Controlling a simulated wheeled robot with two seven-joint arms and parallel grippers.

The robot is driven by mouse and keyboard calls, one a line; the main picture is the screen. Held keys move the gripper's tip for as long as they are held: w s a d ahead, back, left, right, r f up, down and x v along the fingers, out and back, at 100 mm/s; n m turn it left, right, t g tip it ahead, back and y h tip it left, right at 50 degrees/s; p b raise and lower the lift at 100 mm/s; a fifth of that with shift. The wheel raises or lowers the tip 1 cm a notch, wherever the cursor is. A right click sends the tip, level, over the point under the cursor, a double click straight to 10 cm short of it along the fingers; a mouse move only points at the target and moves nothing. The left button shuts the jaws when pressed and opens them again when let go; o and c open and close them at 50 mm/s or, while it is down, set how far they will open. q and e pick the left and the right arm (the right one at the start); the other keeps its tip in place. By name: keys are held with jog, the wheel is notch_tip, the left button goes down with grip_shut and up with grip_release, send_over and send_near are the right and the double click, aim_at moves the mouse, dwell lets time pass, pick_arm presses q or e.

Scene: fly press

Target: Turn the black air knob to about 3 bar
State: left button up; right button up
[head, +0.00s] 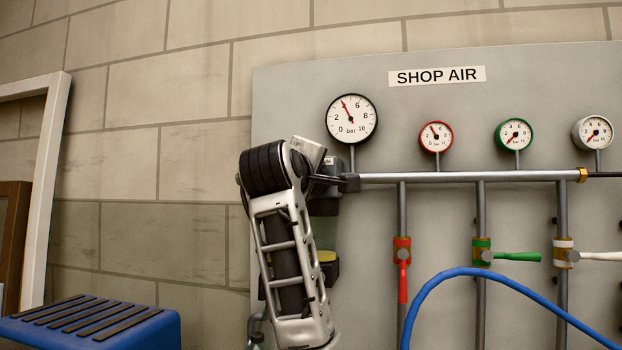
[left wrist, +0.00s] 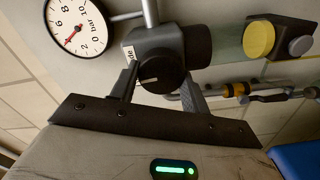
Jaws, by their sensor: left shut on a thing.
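The black knob (left wrist: 162,74) shows in the left wrist view, on the grey regulator body, with a pale line on its face. My left gripper (left wrist: 164,88) has one finger on each side of the knob and is shut on it. In the head view my left gripper (head: 333,180) reaches the regulator below the large gauge, and my arm hides most of the knob there. The large black-rimmed bar gauge (head: 357,125) has its red needle pointing up-left, at about 4. The gauge also shows, turned, in the left wrist view (left wrist: 86,24). My right gripper is not in view.
A grey pipe (head: 440,178) runs right from the regulator. Red (head: 403,257), green (head: 482,251) and white (head: 564,252) valves hang below it. A blue hose (head: 480,272) arcs in front. A blue step (head: 95,325) stands at lower left.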

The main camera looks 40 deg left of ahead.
pick_arm(q)
jog(key=o, duration=1)
jog(key=b+v, duration=0.1)
jog(key=v, duration=1.5)
jog(key=shift+b, duration=0.4)
